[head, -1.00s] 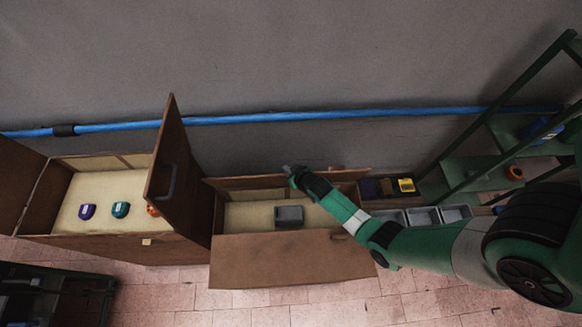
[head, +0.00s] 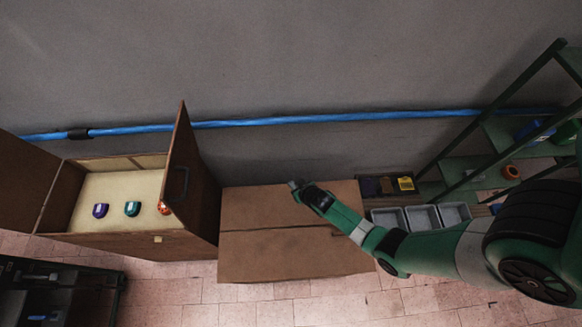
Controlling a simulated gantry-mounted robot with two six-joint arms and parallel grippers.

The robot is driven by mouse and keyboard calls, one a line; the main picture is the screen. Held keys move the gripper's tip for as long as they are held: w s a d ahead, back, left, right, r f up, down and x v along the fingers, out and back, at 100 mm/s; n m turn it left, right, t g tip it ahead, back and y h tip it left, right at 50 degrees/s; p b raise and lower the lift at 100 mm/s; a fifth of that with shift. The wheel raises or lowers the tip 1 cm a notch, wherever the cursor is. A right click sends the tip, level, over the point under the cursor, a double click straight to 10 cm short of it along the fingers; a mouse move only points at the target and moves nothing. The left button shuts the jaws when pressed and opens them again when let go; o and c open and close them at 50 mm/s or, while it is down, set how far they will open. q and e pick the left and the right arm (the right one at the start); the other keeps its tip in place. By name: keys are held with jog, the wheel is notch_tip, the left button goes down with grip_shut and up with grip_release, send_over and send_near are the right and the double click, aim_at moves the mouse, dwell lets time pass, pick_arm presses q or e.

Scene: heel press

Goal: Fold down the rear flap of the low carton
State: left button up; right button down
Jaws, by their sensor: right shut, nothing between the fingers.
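The low carton stands in the middle of the head view. Its rear flap (head: 262,206) lies down over the top, its edge close to the front flap (head: 275,256), with a thin dark seam between them. The two flaps hide the carton's inside. My right gripper (head: 294,186) is shut and empty, over the rear flap near its back edge. I cannot tell whether it touches the flap. My left gripper is not in view.
A taller open carton (head: 110,242) stands at the left with purple, teal and orange items inside; its raised flap (head: 190,180) stands beside the low carton. Grey bins (head: 422,217) and a green shelf (head: 497,137) are at the right. A blue pipe (head: 330,117) runs along the wall.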

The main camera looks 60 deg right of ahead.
notch_tip(320, 180, up, 5)
jog(key=p, duration=0.3)
jog(key=shift+p, duration=0.35)
